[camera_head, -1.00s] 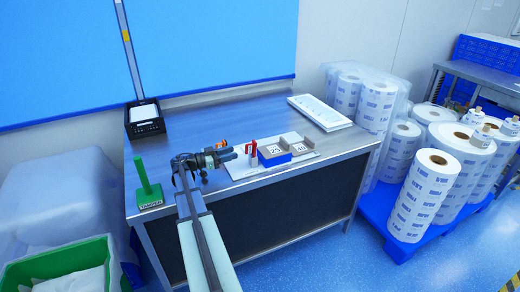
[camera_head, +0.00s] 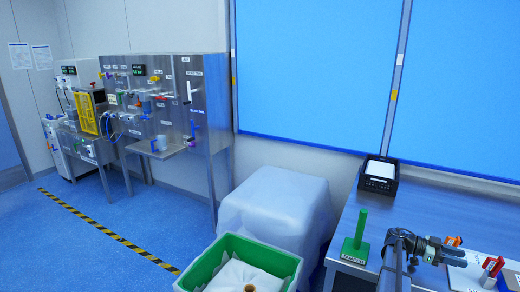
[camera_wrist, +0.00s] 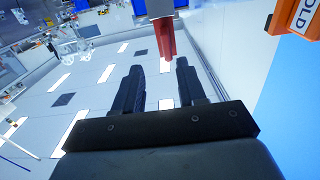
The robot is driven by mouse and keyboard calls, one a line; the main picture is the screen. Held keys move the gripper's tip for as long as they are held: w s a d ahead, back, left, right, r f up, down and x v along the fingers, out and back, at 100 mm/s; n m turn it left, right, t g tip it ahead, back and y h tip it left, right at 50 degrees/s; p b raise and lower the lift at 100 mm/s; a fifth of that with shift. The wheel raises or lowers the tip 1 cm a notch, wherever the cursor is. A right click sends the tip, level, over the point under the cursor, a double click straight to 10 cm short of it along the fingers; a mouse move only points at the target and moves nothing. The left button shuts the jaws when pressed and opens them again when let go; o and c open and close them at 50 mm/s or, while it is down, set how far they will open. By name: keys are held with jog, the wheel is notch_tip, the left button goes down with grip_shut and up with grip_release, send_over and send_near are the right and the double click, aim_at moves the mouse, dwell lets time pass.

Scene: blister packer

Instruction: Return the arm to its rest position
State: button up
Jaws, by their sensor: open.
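My gripper (camera_head: 452,254) is above the steel worktable (camera_head: 417,213) at the right of the head view, reaching toward the picture's right. In the wrist view its two dark fingers (camera_wrist: 159,88) stand apart with nothing between them. A red upright piece (camera_wrist: 164,40) shows beyond the fingertips there, and an orange block with lettering (camera_wrist: 297,18) is at the upper right. In the head view the red piece (camera_head: 492,268) is just right of the gripper.
A green tamper (camera_head: 356,240) stands left of my arm. A black tray (camera_head: 379,174) is at the table's back. A green bin (camera_head: 213,264) and a plastic-covered stack (camera_head: 276,205) are left of the table. A steel machine panel (camera_head: 190,100) stands far left. Open blue floor (camera_head: 90,235) lies before it.

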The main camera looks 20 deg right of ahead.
jog(key=s+a+f+m+y, duration=0.1)
jog(key=s+a+f+y, duration=0.2)
jog(key=s+a, duration=0.65)
jog(key=w+a+f+n+t+y, duration=0.1)
jog(key=w+a+f+n+t, duration=0.1)
jog(key=w+a+f+n, duration=0.35)
jog(key=w+a+f+n+t, duration=0.25)
jog(key=a+f, duration=0.35)
jog(key=f, duration=0.3)
jog(key=a+f+n+t+y, duration=0.25)
jog(key=a+f+n, duration=0.55)
jog(key=a+f, duration=0.8)
jog(key=s+a+f+n+y, duration=0.2)
jog(key=s+a+f+n, duration=0.1)
jog(key=a, duration=0.6)
jog(key=s+a+f+n+y, duration=0.2)
jog(key=s+a+f+n, duration=0.2)
jog(key=a, duration=0.6)
jog(key=s+a+f+n+g+y, duration=0.1)
jog(key=s+a+f+n+y, duration=0.1)
jog(key=s+a+f+n, duration=0.2)
jog(key=s+a+n, duration=0.1)
jog(key=s+a, duration=0.2)
jog(key=a, duration=0.2)
jog(key=shift+a+f, duration=0.15)
jog(key=shift+f, duration=0.1)
